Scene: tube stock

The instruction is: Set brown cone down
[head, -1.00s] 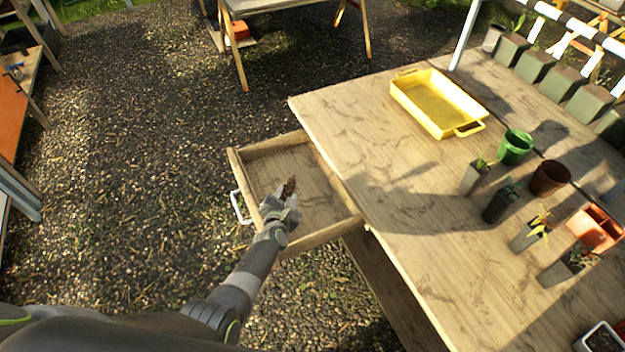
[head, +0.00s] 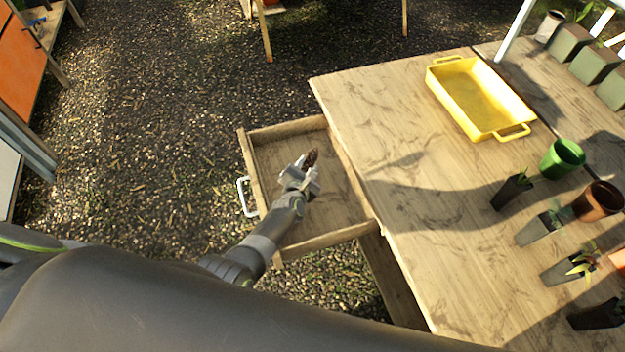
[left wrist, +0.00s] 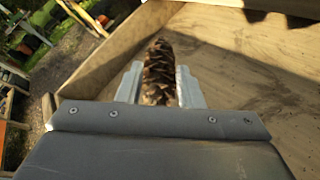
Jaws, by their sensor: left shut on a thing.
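The brown cone (head: 311,158) is a dark, scaly pine cone. My left gripper (head: 305,172) is shut on it and holds it over the open wooden drawer (head: 335,205). In the left wrist view the cone (left wrist: 159,75) stands out between the two grey fingers, with the drawer (left wrist: 225,65) floor and walls beyond it. I cannot tell how high the cone is above the drawer floor. The drawer looks otherwise empty. My right gripper is not in view.
The wooden table (head: 400,170) stands right of the drawer. On it are a yellow tray (head: 483,132), a green pot (head: 562,158), a brown pot (head: 597,200) and several small potted plants. The table's left part is clear. A white handle (head: 241,197) is on the drawer's front.

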